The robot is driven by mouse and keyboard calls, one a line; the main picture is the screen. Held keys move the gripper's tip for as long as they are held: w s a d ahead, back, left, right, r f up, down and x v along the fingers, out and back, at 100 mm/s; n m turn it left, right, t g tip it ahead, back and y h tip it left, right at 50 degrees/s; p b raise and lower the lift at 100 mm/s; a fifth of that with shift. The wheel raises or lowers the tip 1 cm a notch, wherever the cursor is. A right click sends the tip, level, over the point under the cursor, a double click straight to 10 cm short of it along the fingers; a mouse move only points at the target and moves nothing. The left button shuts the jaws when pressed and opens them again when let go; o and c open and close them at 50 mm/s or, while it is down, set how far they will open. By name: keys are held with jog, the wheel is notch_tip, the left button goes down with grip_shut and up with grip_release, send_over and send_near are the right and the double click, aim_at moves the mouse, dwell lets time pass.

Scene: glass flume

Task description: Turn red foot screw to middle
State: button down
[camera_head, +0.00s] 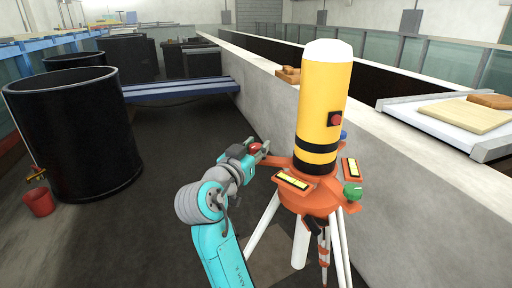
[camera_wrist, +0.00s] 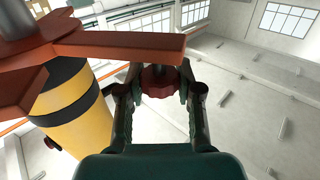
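The red foot screw (camera_head: 255,147) is on the left arm of the orange base (camera_head: 312,198) under a yellow, black-banded cylinder (camera_head: 324,100) with a white top. My gripper (camera_head: 250,155) reaches it from the left. In the wrist view the red knob (camera_wrist: 159,82) sits between the two fingertips of my gripper (camera_wrist: 160,88), under an orange arm (camera_wrist: 120,45). The fingers are spread about the knob's width; I cannot tell whether both pads touch it. A green foot screw (camera_head: 352,192) is at the right and a blue one (camera_head: 343,135) shows partly behind the cylinder.
White tripod legs (camera_head: 301,243) stand below the base. A long pale wall (camera_head: 400,165) runs close behind it on the right. A large black tank (camera_head: 75,130) and a red bucket (camera_head: 40,202) stand left. The floor between is clear.

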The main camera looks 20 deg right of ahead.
jog(key=shift+n+t+y, duration=0.4)
jog(key=shift+y, duration=0.1)
jog(key=n+t+y, duration=0.2)
jog(key=y, duration=0.1)
jog(key=n+t+y, duration=0.1)
jog(key=n+y, duration=0.2)
jog(key=y, duration=0.1)
jog(key=shift+d+t+y, duration=0.15)
jog(key=shift+t+y, duration=0.15)
jog(key=shift+t, duration=0.1)
jog(key=n+y, duration=0.2)
jog(key=y, duration=0.2)
jog(key=n+y, duration=0.3)
jog(key=y, duration=0.1)
jog(key=shift+n, duration=0.3)
jog(key=shift+y, duration=0.3)
jog(key=c, duration=0.7)
grip_release()
jog(key=shift+c, duration=0.2)
jog(key=v, duration=1.1)
jog(key=shift+s, duration=0.45)
